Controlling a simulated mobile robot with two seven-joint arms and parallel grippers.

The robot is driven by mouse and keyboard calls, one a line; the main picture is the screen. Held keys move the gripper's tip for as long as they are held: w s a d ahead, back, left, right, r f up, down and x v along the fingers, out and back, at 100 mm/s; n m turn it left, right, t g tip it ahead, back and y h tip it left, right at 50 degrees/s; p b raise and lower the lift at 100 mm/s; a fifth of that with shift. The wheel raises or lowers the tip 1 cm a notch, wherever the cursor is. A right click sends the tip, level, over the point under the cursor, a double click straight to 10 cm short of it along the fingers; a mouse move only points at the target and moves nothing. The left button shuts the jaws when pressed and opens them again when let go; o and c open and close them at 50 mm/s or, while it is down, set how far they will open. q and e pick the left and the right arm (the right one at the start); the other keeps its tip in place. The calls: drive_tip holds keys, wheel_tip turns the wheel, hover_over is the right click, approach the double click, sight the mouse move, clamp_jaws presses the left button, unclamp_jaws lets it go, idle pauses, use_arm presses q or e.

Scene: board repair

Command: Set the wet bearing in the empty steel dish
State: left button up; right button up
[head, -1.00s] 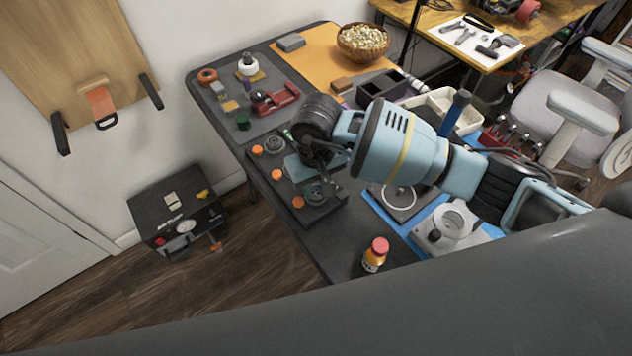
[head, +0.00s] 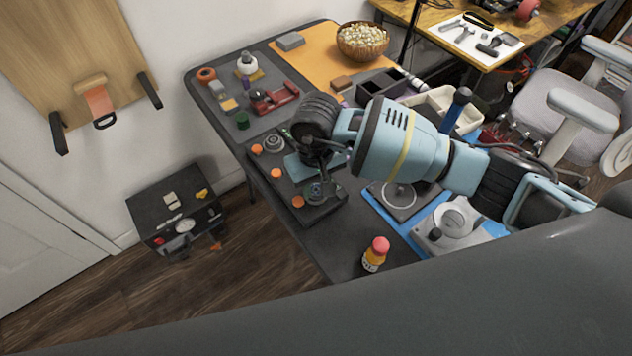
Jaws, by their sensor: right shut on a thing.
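My right gripper (head: 318,172) is low over the dark tray (head: 283,195) on the near edge of the bench, pointing down. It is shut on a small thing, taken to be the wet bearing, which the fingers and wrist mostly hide. Just under the fingertips is a round metal dish or ring (head: 318,192); whether the held thing touches it cannot be told. Another round grey metal piece (head: 272,144) sits at the tray's far left end. A blue-grey flat patch lies beside the fingers. My left gripper is not in view.
Several orange caps (head: 297,201) line the tray. An orange bottle with a pink cap (head: 375,254) stands near the bench's front. A blue mat (head: 408,232) with grey metal fixtures lies to the right. A red tool (head: 274,98) and a wooden bowl (head: 363,42) are farther back.

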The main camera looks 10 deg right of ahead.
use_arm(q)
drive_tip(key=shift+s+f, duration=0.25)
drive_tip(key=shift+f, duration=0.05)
use_arm(e)
drive_tip(key=shift+s+f, duration=0.1)
drive_tip(key=shift+f, duration=0.2)
idle(0.7)
drive_tip(key=o, duration=1)
drive_tip(key=shift+f, duration=0.1)
drive_tip(key=shift+s, duration=0.1)
drive_tip(key=shift+c, duration=0.3)
drive_tip(key=shift+w+r, duration=0.25)
drive_tip(key=shift+r, duration=0.6)
drive_tip(key=shift+o, duration=1.1)
drive_tip(key=shift+r, duration=0.3)
drive_tip(key=shift+s+r+p, duration=0.1)
drive_tip(key=shift+r+p, duration=0.25)
drive_tip(key=shift+a+r, duration=0.1)
drive_tip(key=shift+r, duration=0.55)
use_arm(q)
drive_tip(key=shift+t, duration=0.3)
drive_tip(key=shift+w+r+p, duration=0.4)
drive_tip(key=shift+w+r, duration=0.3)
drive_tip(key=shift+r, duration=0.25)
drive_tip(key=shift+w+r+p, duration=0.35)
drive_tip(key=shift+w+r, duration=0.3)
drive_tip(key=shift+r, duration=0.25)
use_arm(e)
drive_tip(key=shift+r, duration=1.55)
